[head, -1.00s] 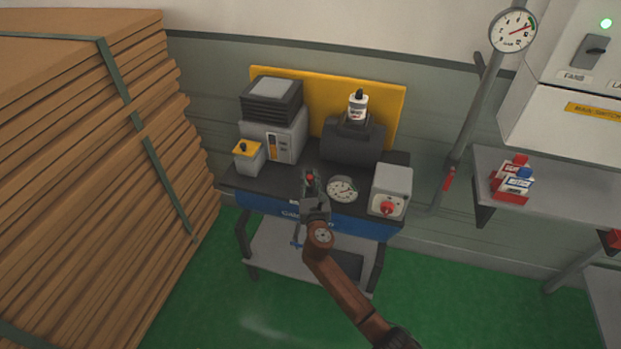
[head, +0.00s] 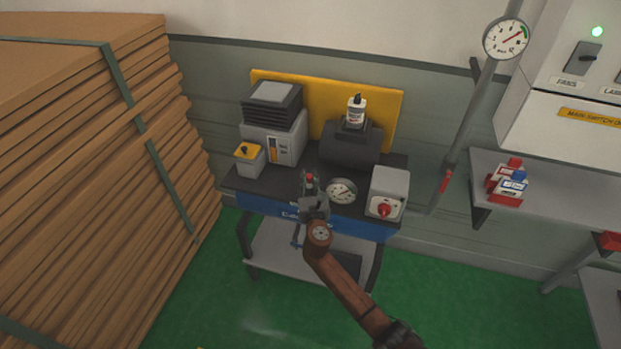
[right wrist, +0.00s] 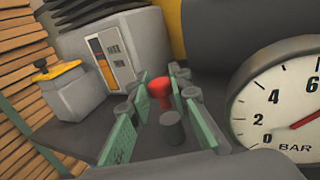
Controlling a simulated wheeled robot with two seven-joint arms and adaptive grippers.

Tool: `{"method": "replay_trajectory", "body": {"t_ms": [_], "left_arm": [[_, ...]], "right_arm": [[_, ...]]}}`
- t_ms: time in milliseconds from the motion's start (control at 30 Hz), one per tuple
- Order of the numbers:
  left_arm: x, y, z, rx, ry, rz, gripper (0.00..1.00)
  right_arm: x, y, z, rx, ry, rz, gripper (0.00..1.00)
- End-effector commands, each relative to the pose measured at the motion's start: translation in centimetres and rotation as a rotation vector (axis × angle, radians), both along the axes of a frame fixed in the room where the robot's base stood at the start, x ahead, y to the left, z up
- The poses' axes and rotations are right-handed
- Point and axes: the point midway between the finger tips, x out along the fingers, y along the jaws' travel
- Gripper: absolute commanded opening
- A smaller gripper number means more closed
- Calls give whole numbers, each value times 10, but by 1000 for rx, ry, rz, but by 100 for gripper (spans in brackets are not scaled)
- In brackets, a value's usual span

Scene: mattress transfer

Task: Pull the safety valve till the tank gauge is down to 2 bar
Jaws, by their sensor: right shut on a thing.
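The safety valve, with its red knob (head: 309,176), stands at the front edge of the compressor bench, left of the tank gauge (head: 341,191). My right gripper (head: 310,184) is shut on the valve. In the right wrist view the red knob (right wrist: 159,88) sits between the green-padded fingers, above a dark cylindrical part. The tank gauge (right wrist: 285,105) is cut off at the right of that view. Its 0, 2, 4 and 6 marks show, and its red needle slants up to the right, clear of the 2. The needle's tip is out of frame. My left gripper is not in view.
A grey box with a red knob (head: 389,193) stands right of the gauge. A yellow-topped box (head: 248,160) and a grey machine (head: 275,135) stand at the back left. A black tank (head: 350,148) is behind. Stacked brown boards (head: 90,180) fill the left. Green floor is clear in front.

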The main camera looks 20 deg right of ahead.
Motion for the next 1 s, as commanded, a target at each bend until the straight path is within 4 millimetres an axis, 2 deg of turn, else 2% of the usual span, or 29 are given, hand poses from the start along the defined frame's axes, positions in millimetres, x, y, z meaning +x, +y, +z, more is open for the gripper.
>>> {"method": "replay_trajectory", "body": {"t_ms": [167,200,433,767,867,1000], "left_arm": [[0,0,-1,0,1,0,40],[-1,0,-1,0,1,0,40],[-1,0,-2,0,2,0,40],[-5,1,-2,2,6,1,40],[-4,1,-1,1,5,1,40],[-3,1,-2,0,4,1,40]], "right_arm": [[0,-1,0,-2,-3,-1,0],[0,-1,0,-2,-3,-1,20],[0,0,0,-1,-2,0,36],[-3,1,-1,0,-1,0,36],[-13,3,-2,0,-1,2,36],[-39,8,-2,0,-1,2,36]]}}
